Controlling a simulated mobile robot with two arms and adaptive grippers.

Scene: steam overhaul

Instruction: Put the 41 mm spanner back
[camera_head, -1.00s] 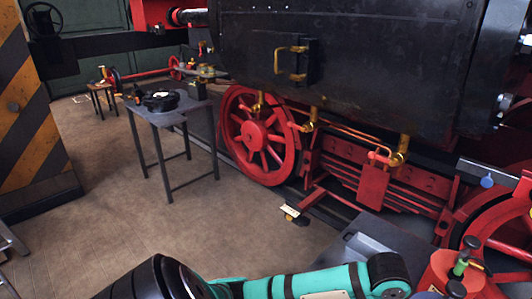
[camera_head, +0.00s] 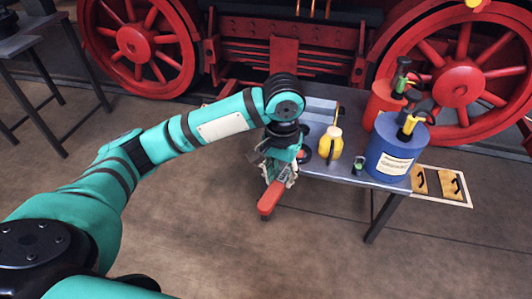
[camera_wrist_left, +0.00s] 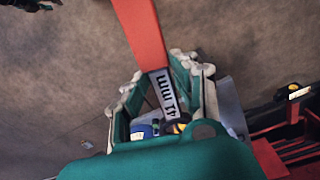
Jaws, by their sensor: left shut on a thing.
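The 41 mm spanner has a red handle (camera_head: 268,200) that hangs down from my left gripper (camera_head: 281,175) at the front left of the grey workbench (camera_head: 345,178). In the left wrist view my left gripper (camera_wrist_left: 164,84) is shut on the spanner. Its white "41 mm" label (camera_wrist_left: 166,92) shows between the fingers and its red handle (camera_wrist_left: 141,34) sticks out beyond them. The spanner's far end is hidden by the gripper. My right gripper is not in view.
The workbench bears a yellow bottle (camera_head: 330,143), a blue can (camera_head: 394,150), a red can (camera_head: 383,103) and a small green-topped item (camera_head: 358,165). Red locomotive wheels (camera_head: 458,88) stand behind. A board with handles (camera_head: 440,187) lies right. The floor in front is clear.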

